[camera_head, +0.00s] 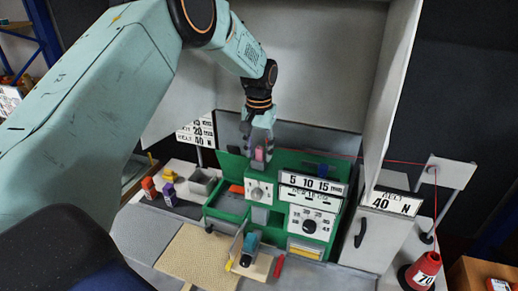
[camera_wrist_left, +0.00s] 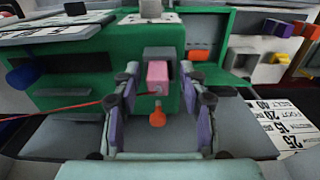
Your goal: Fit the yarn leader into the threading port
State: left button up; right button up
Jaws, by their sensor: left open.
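My left gripper (camera_head: 261,146) hangs over the back of the green machine (camera_head: 229,204), fingers pointing down. In the left wrist view its two fingers (camera_wrist_left: 158,88) stand open, one on each side of a pink block (camera_wrist_left: 157,72), with gaps between. The pink block, which looks like the yarn leader, also shows in the head view (camera_head: 259,154). A thin red yarn (camera_wrist_left: 60,106) runs from the left to the block's lower end. An orange knob (camera_wrist_left: 157,118) is close by. I cannot tell which opening is the threading port. My right gripper is not in view.
A red yarn cone (camera_head: 424,269) stands at the right, with a yarn guide (camera_head: 447,172) above it. A tan mat (camera_head: 197,252) and a teal-topped tool (camera_head: 250,243) lie in front. Small coloured pieces (camera_head: 168,174) are at the left. Tall grey panels flank the machine.

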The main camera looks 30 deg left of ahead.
aim_at(259, 147)
pick_arm(q)
jog(key=shift+w+r, duration=0.3)
jog(key=shift+w, duration=0.05)
jog(key=r, duration=0.2)
jog(key=r+b, duration=0.1)
jog(key=r, duration=0.3)
jog(key=shift+s+r, duration=0.1)
jog(key=shift+s, duration=0.2)
jog(key=shift+r, duration=0.3)
jog(key=shift+w, duration=0.35)
jog(key=shift+a, duration=0.1)
